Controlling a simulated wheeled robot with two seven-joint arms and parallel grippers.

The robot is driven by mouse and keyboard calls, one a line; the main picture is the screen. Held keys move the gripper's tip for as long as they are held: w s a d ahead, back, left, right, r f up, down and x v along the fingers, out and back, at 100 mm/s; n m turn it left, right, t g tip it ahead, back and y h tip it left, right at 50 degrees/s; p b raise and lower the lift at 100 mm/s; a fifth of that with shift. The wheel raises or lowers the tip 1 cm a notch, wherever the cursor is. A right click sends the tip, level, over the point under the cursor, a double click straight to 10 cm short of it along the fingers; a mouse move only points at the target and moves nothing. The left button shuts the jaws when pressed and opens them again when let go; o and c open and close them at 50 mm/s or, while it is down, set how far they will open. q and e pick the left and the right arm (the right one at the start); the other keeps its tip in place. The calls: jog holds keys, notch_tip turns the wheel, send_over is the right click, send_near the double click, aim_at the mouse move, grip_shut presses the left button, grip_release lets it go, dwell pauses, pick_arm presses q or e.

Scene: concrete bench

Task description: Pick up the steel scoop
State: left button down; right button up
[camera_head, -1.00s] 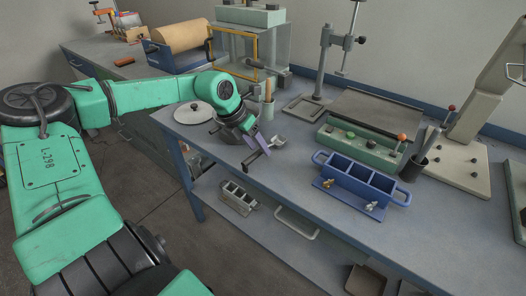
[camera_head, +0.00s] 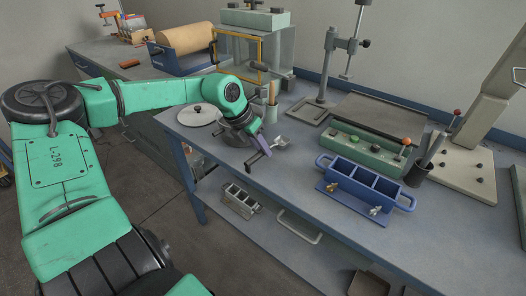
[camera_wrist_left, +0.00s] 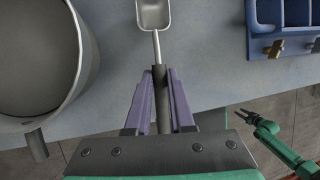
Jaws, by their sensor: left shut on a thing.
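The steel scoop (camera_head: 281,142) is near the bench's front edge in the head view. In the left wrist view its shiny pan (camera_wrist_left: 153,14) points away from me, with a thin neck and a dark handle (camera_wrist_left: 159,82). My left gripper (camera_head: 259,157) is over the front edge of the bench. Its purple fingers (camera_wrist_left: 160,85) are shut on the handle from both sides. Whether the scoop touches the bench top is hard to tell. My right gripper (camera_wrist_left: 240,116) shows small at the right of the wrist view, away from the scoop, its thin fingers apart.
A round pale lid or pan (camera_head: 199,115) lies left of the gripper. A blue three-part mould (camera_head: 366,183) is to the right. The lower shelf carries a grey mould (camera_head: 240,199). Bare bench top lies between scoop and blue mould.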

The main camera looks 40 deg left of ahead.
pick_arm(q)
notch_tip(320, 180, up, 19)
jog(key=shift+p, duration=0.3)
dwell(0.3)
